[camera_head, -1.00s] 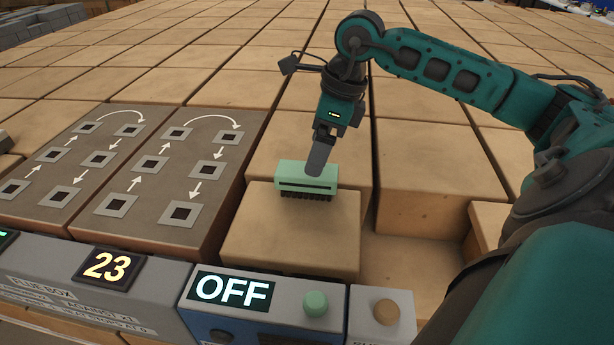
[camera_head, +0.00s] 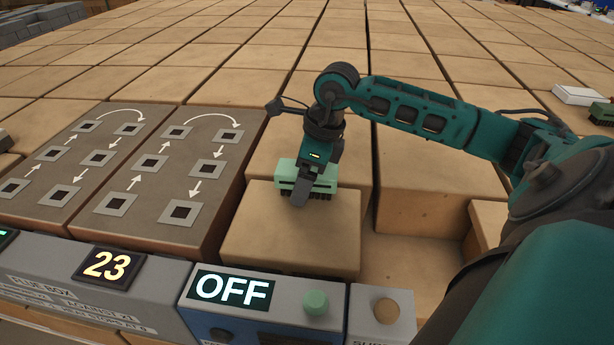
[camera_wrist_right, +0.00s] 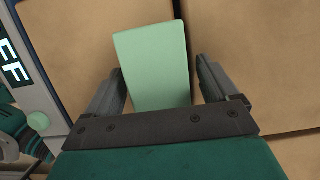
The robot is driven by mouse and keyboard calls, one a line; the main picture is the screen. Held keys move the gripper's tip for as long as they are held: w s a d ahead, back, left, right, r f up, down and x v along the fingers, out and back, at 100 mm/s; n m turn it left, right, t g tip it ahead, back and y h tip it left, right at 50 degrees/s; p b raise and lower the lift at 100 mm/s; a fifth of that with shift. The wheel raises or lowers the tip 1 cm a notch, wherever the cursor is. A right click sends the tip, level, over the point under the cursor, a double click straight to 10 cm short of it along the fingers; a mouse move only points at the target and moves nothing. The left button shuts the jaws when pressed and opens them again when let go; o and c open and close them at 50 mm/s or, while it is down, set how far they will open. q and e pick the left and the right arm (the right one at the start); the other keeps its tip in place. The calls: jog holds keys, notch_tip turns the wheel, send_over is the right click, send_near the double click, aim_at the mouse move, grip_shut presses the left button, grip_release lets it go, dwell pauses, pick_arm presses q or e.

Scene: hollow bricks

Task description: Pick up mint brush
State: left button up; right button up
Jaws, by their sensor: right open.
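The mint brush (camera_head: 322,178) sits bristles down on a tan brick block, near that block's back edge. It also shows in the right wrist view (camera_wrist_right: 153,65), lying between the two fingers. My right gripper (camera_head: 301,185) is over the brush, with one finger in front of it in the head view. In the wrist view the right gripper (camera_wrist_right: 157,88) is open, with a finger on each side of the brush and a gap visible on both sides. The far finger is mostly hidden in the head view. My left gripper is not in view.
Two grey panels with square holes and white arrows (camera_head: 150,215) lie to the left. A console with an OFF display (camera_head: 231,289), a green button (camera_head: 316,302) and a tan button (camera_head: 386,311) runs along the front. A white brush (camera_head: 577,94) and a green one (camera_head: 603,112) lie far right.

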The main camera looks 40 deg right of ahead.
jog(key=shift+f, duration=0.2)
jog(key=shift+c, duration=0.2)
jog(key=c, duration=1.1)
